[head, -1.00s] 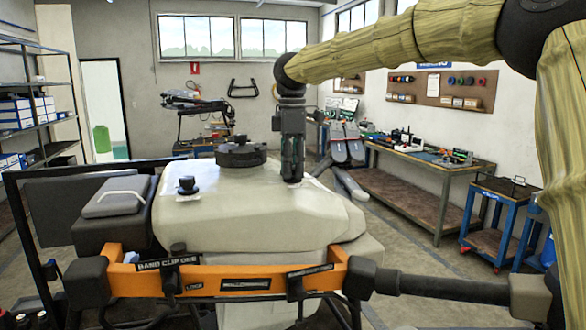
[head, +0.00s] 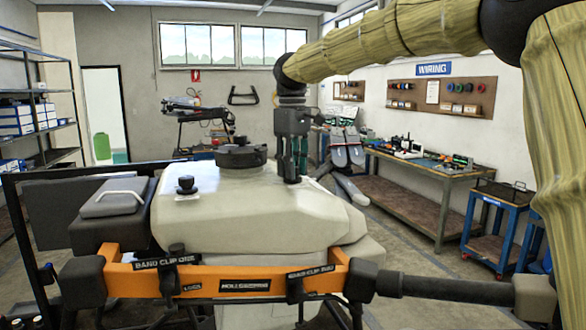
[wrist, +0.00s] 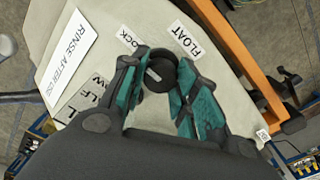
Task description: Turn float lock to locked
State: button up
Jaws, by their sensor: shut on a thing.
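The float lock (wrist: 160,76) is a round dark knob with a pale mark on top, on the pale tank (head: 250,210). In the wrist view it sits between the teal pads of my gripper (wrist: 163,62), which is shut on it. White labels reading FLOAT (wrist: 185,40) and LOCK (wrist: 131,38), partly covered by a finger, lie beside it. In the head view my gripper (head: 292,178) points down at the tank's top right, and the knob is hidden behind the fingers. I cannot tell the knob's exact setting.
A large black cap (head: 241,156) and a small black knob (head: 186,185) stand on the tank left of my gripper. An orange bar with clips (head: 220,278) runs along the front. A workbench (head: 440,185) and blue cart (head: 497,225) stand at right.

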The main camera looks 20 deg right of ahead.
jog(key=shift+r+m, duration=0.1)
jog(key=shift+m, duration=0.5)
jog(key=o, duration=1)
jog(key=shift+w, duration=0.1)
notch_tip(320, 180, up, 12)
jog(key=shift+d+f, duration=0.1)
